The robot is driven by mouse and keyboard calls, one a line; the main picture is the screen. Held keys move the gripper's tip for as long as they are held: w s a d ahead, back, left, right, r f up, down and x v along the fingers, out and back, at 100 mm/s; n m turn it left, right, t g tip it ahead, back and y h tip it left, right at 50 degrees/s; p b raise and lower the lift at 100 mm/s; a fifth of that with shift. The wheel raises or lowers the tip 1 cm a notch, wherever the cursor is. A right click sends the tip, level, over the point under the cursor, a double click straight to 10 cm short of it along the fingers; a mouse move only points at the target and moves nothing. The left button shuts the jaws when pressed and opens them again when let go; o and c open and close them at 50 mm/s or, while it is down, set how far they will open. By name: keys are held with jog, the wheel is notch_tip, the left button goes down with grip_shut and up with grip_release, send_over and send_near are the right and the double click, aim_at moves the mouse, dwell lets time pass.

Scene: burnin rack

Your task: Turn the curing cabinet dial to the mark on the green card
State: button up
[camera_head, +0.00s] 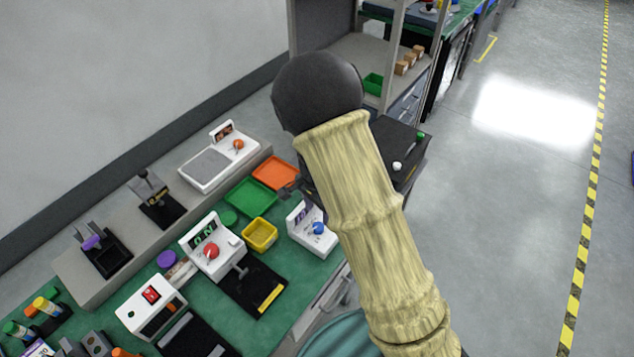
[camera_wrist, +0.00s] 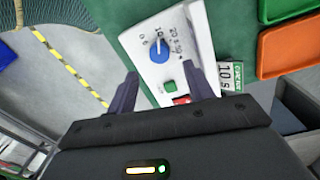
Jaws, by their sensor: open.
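The curing cabinet panel is white (camera_wrist: 136,42) with a blue dial (camera_wrist: 159,50) inside a printed number scale. A white pointer line on the dial points to the top of the picture, near what looks like the 10. A green card (camera_wrist: 230,75) stands beside the panel and seems to read "10 s". In the head view, the white cabinet (camera_head: 301,234) with its blue dial (camera_head: 319,228) is partly hidden by my arm. My gripper (camera_wrist: 162,75) is open and empty. Its fingers point toward the panel, apart from the dial.
The panel has a green button (camera_wrist: 168,86) and a red part (camera_wrist: 181,100). A green tray (camera_head: 249,197), an orange tray (camera_head: 275,172) and a yellow bin (camera_head: 260,234) lie nearby. Another device has a red knob (camera_head: 211,251). The floor to the right is open.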

aim_at(317, 224)
notch_tip(317, 224, up, 11)
jog(key=shift+w+a, duration=0.15)
dwell(0.5)
jog(key=s+d+r+n+t, duration=0.3)
jog(key=s+d+n, duration=0.6)
jog(key=s+d, duration=0.4)
jog(key=shift+s+d+n, duration=0.35)
jog(key=shift+d+n, duration=0.05)
jog(key=shift+d, duration=0.2)
jog(key=shift+r, duration=0.1)
jog(key=shift+c, duration=0.4)
dwell(0.8)
